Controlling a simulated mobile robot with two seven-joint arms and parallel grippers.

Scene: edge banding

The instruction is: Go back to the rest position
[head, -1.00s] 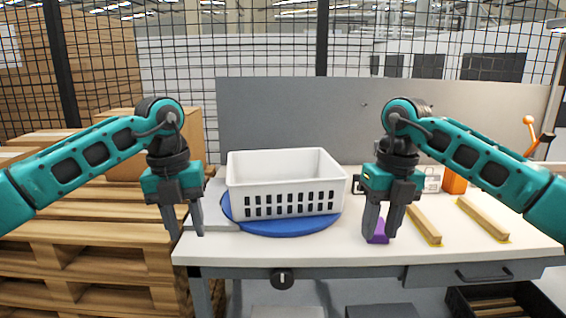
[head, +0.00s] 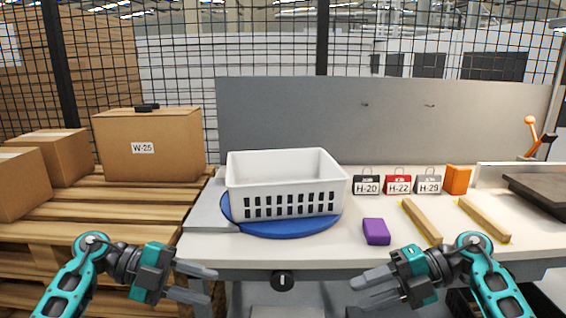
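My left gripper (head: 212,285) is low in front of the table's left end, its fingers apart and empty, pointing right. My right gripper (head: 362,291) is low in front of the table, its fingers apart and empty, pointing left. Both are clear of the worktable (head: 330,250) and touch nothing that I can see. A white basket (head: 280,182) stands on a blue round plate (head: 270,228) on the table. A purple block (head: 376,232) lies to the right of the plate.
Two wooden strips (head: 422,222) (head: 485,220) lie on the right. Tags H-20 (head: 366,184), H-22 (head: 397,184) and H-29 (head: 428,184) and an orange block (head: 457,179) stand behind. Pallets (head: 90,215) with cardboard boxes (head: 150,150) are left. A grey panel (head: 290,110) backs the table.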

